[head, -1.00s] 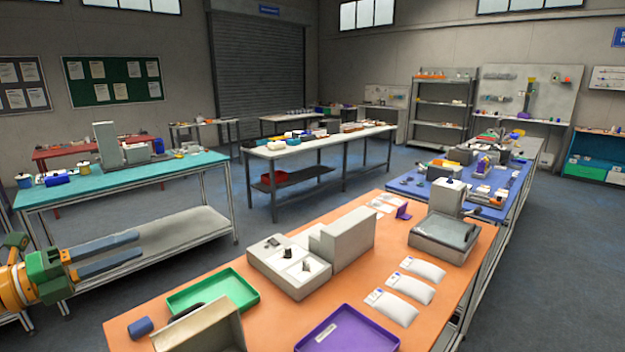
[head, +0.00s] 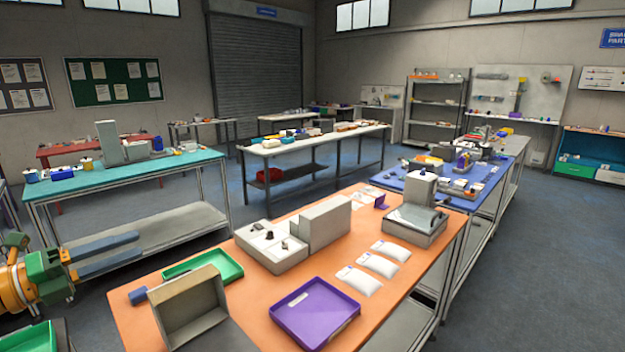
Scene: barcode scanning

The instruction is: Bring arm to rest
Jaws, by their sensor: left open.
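My left gripper (head: 105,256) comes in from the left edge of the head view, with its two grey-blue fingers apart and nothing between them. It is held in the air, to the left of the orange table (head: 262,310) and in front of the teal table. My right gripper is not in the head view.
The orange table carries a purple tray (head: 315,312), a green tray (head: 204,268), an open box (head: 190,308), a grey block fixture (head: 285,242), several white packets (head: 378,264) and a scale-like device (head: 415,220). A teal table (head: 130,173) stands behind my gripper. Floor shows between the tables.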

